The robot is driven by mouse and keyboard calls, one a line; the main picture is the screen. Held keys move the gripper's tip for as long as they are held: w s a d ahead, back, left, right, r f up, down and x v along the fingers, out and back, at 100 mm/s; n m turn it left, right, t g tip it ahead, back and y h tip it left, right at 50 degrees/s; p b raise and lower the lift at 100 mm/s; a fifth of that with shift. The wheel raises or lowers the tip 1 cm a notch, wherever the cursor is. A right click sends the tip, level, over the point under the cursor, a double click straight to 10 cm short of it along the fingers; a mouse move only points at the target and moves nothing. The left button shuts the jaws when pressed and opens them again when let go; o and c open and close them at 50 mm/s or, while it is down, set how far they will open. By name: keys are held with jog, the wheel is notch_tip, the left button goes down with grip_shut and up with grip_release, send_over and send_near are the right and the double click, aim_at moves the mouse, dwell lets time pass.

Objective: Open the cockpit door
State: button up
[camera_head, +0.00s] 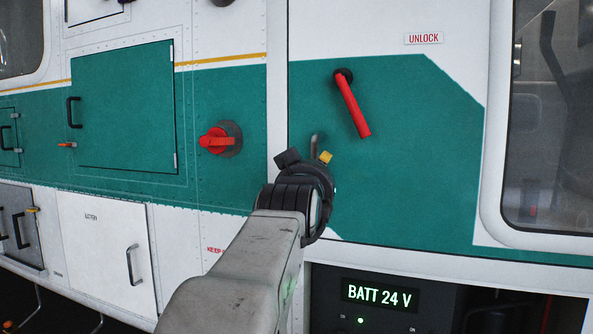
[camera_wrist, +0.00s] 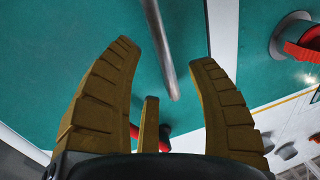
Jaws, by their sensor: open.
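The cockpit door (camera_head: 400,170) is a teal and white panel in the right half of the head view. A red lever (camera_head: 354,106) hangs slanted from a dark pivot on it, below an "UNLOCK" label (camera_head: 424,39). A grey metal bar handle (camera_head: 315,147) shows just beyond my gripper (camera_head: 306,158), which mostly hides it. In the wrist view my gripper (camera_wrist: 162,56) is open, with yellow ridged fingers spread. The grey bar (camera_wrist: 162,45) appears between them, with no visible contact. The red lever is partly hidden behind the fingers there (camera_wrist: 135,131).
Left of the door seam (camera_head: 279,90) is a red rotary knob (camera_head: 215,140). Further left are a closed teal hatch (camera_head: 125,110) and a white battery hatch (camera_head: 105,250). A lit "BATT 24 V" display (camera_head: 380,296) sits below the door. A window (camera_head: 550,130) is at right.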

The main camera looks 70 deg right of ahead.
jog(key=shift+w+d+p, duration=0.2)
jog(key=shift+d, duration=0.65)
jog(key=shift+w+d+p, duration=0.15)
jog(key=shift+d+p, duration=0.05)
jog(key=shift+d, duration=0.6)
jog(key=shift+w+d+p, duration=0.2)
jog(key=shift+d, duration=0.65)
jog(key=shift+c, duration=0.5)
grip_shut()
